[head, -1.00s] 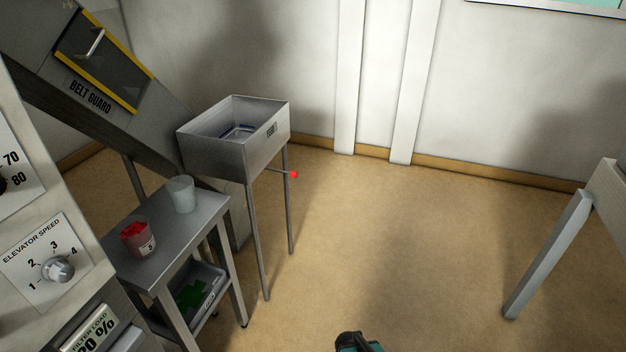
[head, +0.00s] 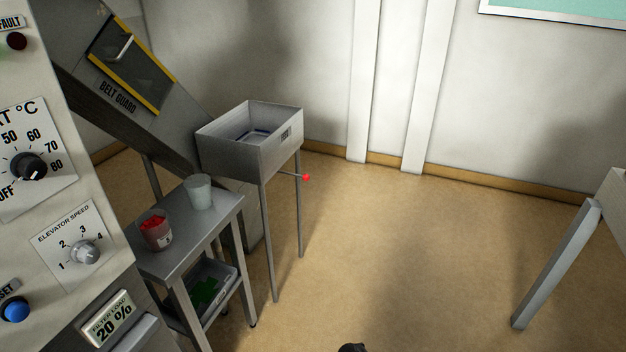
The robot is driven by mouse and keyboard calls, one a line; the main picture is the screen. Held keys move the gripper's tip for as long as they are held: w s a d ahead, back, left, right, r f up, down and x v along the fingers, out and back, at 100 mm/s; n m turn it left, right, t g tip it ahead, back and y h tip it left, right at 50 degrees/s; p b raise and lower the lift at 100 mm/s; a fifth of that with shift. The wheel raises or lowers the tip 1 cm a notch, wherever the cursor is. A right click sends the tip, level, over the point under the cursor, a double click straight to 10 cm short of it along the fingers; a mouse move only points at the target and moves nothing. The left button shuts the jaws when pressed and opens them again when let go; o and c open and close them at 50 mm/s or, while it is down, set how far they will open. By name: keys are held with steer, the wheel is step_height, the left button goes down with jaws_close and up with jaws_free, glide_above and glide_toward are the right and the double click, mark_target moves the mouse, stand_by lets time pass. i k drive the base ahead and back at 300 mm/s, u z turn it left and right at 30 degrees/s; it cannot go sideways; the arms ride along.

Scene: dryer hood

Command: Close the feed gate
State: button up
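The feed hopper is a grey metal box (head: 250,152) on thin legs, standing against the sloped elevator housing. A thin rod with a red ball knob (head: 306,177) sticks out to the right below the hopper; it looks like the gate handle. The gate plate itself is hidden under the box. Something blue-edged lies inside the hopper. Only a small dark tip of what seems to be my arm shows at the bottom edge; my gripper's fingers are not in view.
A small metal side table (head: 190,238) holds a clear cup (head: 198,192) and a jar of red pieces (head: 155,231), with a tray (head: 212,286) below. The control panel (head: 65,190) fills the left. A pale post (head: 556,265) stands at right. Floor between is clear.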

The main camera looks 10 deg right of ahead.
mark_target(306, 177)
steer(key=u, duration=0.15)
steer(key=i, duration=0.95)
steer(key=u, duration=0.7)
steer(key=k, duration=0.2)
steer(key=u, duration=1.15)
